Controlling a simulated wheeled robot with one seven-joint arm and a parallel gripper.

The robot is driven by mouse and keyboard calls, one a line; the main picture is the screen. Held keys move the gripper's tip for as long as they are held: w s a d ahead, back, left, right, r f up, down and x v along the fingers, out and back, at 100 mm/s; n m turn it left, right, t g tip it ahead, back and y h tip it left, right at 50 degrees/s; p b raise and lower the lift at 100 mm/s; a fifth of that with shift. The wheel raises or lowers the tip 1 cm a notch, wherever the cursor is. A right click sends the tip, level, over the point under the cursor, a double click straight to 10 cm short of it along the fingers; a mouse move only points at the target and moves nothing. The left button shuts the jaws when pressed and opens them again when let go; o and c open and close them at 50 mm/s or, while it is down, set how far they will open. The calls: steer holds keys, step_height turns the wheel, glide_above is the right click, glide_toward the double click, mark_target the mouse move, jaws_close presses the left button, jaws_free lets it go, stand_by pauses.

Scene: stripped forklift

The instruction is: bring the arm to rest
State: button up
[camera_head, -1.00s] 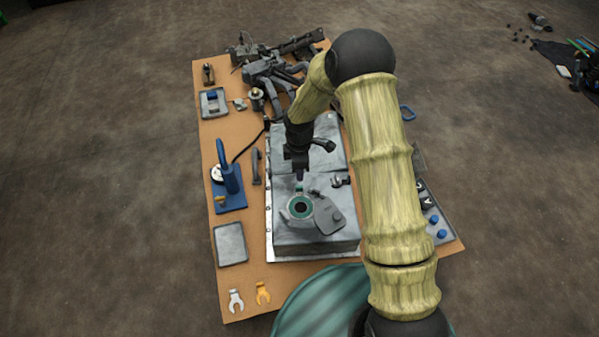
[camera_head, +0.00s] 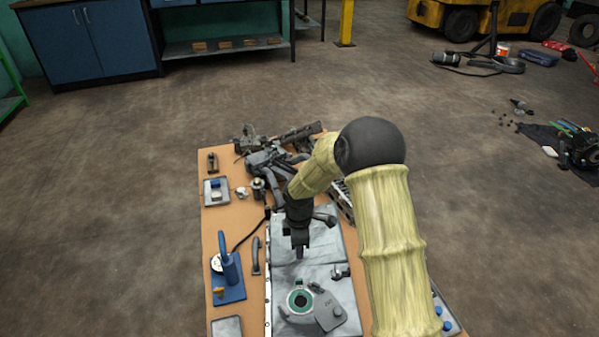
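My arm reaches over the right side of a brown workbench (camera_head: 211,245) and bends down toward its middle. My gripper (camera_head: 299,252) points down above a grey metal block (camera_head: 283,272). It hangs just behind a grey round housing with a green ring (camera_head: 301,300). The fingers are small and dark here, and I cannot tell whether they are open or shut or hold anything.
A blue press-like tool (camera_head: 229,270) stands on the bench's left. Dark mechanical parts (camera_head: 271,163) crowd its back end. Blue cabinets (camera_head: 90,43) and a yellow forklift (camera_head: 487,17) are far behind. Open floor surrounds the bench.

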steer(key=s+d+r+m+t+p, duration=0.1)
steer(key=s+d+r+m+p, duration=0.2)
steer(key=s+d+r+m, duration=0.7)
steer(key=s+d+r+m+t+p, duration=0.25)
steer(key=s+d+r+m, duration=0.35)
steer(key=s+r+m, duration=0.45)
step_height(320, 180, up, 39)
steer(key=w+n+p, duration=0.1)
steer(key=p, duration=3.7)
steer(key=shift+w+a+n+g, duration=0.25)
steer(key=shift+w+n+g, duration=0.1)
steer(key=shift+g, duration=0.1)
